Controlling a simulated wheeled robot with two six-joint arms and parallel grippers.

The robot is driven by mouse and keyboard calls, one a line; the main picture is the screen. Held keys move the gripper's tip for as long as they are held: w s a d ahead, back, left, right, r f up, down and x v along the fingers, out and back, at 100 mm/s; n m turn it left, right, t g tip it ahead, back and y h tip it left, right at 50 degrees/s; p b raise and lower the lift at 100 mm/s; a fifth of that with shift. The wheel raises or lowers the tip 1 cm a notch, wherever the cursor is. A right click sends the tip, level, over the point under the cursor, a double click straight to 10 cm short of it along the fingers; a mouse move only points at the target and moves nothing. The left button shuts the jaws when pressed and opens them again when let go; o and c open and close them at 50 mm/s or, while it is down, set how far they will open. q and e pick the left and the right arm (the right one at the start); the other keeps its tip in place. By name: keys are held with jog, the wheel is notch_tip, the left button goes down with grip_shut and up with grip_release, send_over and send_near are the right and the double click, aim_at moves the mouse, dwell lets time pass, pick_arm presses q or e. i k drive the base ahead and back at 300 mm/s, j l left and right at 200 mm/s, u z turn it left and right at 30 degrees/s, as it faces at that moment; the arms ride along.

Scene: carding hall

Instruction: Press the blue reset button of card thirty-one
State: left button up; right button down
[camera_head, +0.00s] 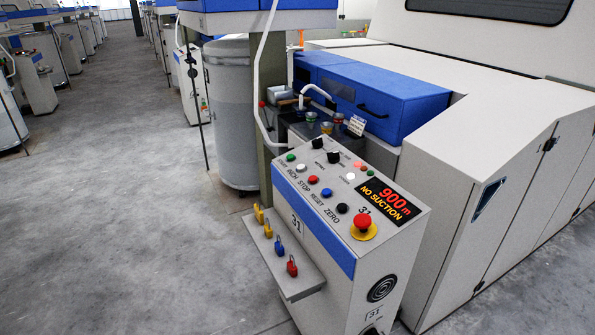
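The control box of card 31 (318,243) stands in the middle of the picture, with a sloped top panel and the number 31 on its front and side. The blue reset button (326,192) is on that panel, in a row between a red button (313,179) and a black button (341,208). The word RESET is printed beside it. Nothing covers it. A display (388,202) on the panel reads 900 m, NO SUCTION. Neither of my grippers shows in the head view.
A red mushroom button (363,223) on a yellow base sits at the panel's near corner. A small shelf (300,284) juts from the box front with several coloured padlocks. A post (270,100) and a grey can (232,120) stand behind. The floor at left is clear.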

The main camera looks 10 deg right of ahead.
aim_at(326, 192)
jog(key=i+j, duration=0.45)
jog(key=i+j+z, duration=0.1)
jog(key=i+j, duration=0.4)
jog(key=j, duration=0.1)
